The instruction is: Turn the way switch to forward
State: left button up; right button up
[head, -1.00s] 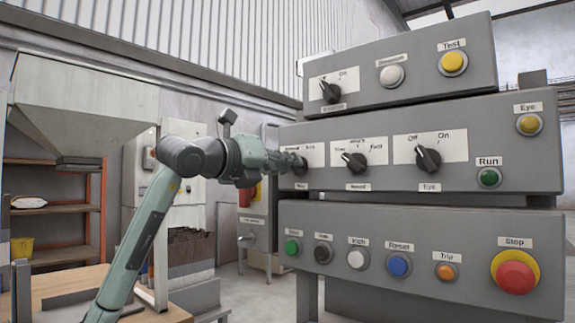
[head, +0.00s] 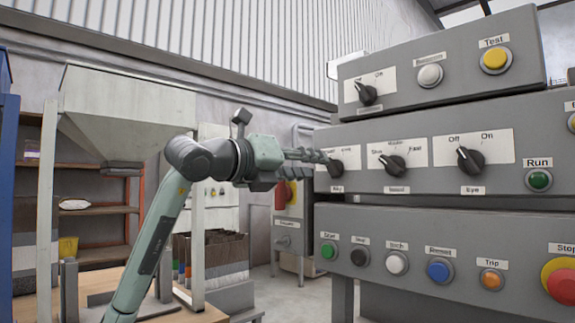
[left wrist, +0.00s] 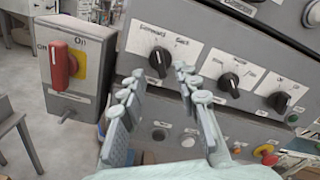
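The way switch (head: 337,168) is a black rotary knob on a white plate, at the left end of the middle grey panel. In the left wrist view the switch (left wrist: 160,60) sits under the words "Forward" and "Back". I cannot tell clearly which word its pointer faces. My left gripper (head: 322,156) is just left of the switch in the head view. In the left wrist view its two fingers (left wrist: 158,79) are spread, with the knob showing beyond the gap between their tips. Nothing is held, and I cannot tell whether a finger touches the knob. My right gripper is not in view.
The speed knob (head: 392,166) and eye knob (head: 470,161) are right of the way switch. A dry-run-style row of buttons, including blue Reset (head: 438,271), lies below. A red-handled switch box (left wrist: 62,66) stands left of the panel.

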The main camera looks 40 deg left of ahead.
pick_arm(q)
jog(key=s, duration=0.7)
jog(key=shift+s+a, duration=0.2)
jog(key=shift+a, duration=0.05)
